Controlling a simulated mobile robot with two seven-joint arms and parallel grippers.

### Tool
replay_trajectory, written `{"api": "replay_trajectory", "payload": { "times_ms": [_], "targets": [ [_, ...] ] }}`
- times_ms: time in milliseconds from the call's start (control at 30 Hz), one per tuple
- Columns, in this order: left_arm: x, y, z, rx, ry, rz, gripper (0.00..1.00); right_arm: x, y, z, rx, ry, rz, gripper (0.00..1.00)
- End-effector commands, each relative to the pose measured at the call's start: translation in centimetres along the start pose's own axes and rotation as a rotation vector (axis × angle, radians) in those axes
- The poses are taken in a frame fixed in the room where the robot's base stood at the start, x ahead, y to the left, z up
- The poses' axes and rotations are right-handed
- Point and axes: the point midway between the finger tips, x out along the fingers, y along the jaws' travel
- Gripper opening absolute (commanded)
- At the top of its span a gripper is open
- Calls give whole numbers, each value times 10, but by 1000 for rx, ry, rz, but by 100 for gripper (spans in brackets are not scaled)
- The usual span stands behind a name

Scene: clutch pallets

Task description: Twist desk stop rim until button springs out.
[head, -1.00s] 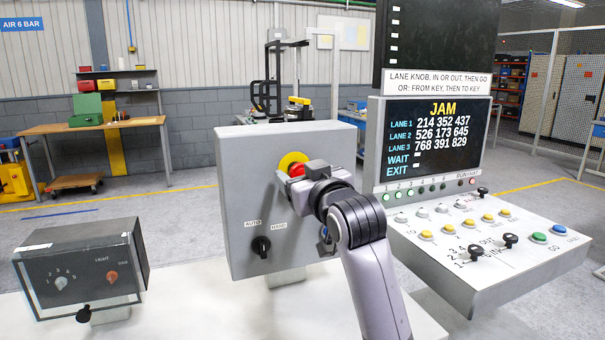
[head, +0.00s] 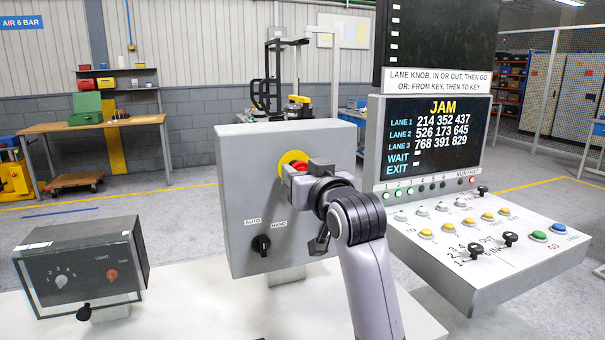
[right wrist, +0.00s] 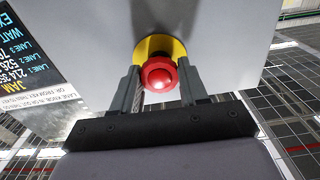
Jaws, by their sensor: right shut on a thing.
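The desk stop is a red mushroom button (head: 301,166) on a round yellow plate (head: 291,158), on the front of a grey box. In the right wrist view the red button (right wrist: 160,76) sits between the two fingers, in front of the yellow plate (right wrist: 147,48). My right gripper (head: 302,170) is shut on the button's rim, one finger at each side. In the head view the gripper partly hides the button. I cannot tell whether the button is in or out. My left gripper is in neither view.
The grey box (head: 254,196) also carries an AUTO/HAND selector (head: 261,244) below the stop. A sloped control panel (head: 478,262) with knobs and buttons stands right, under a screen (head: 436,140) reading JAM. A dark switch box (head: 80,268) stands left.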

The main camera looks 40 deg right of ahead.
Motion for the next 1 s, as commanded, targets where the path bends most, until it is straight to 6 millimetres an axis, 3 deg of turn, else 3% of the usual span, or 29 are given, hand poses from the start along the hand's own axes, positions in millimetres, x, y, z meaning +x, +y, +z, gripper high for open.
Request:
{"api": "replay_trajectory", "payload": {
  "times_ms": [500, 1000],
  "targets": [
    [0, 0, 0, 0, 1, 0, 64, 0, 0, 0, 374, 1, -1, 13],
    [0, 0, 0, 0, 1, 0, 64, 0, 1, 0, 483, 1, 0, 13]
  ]
}}
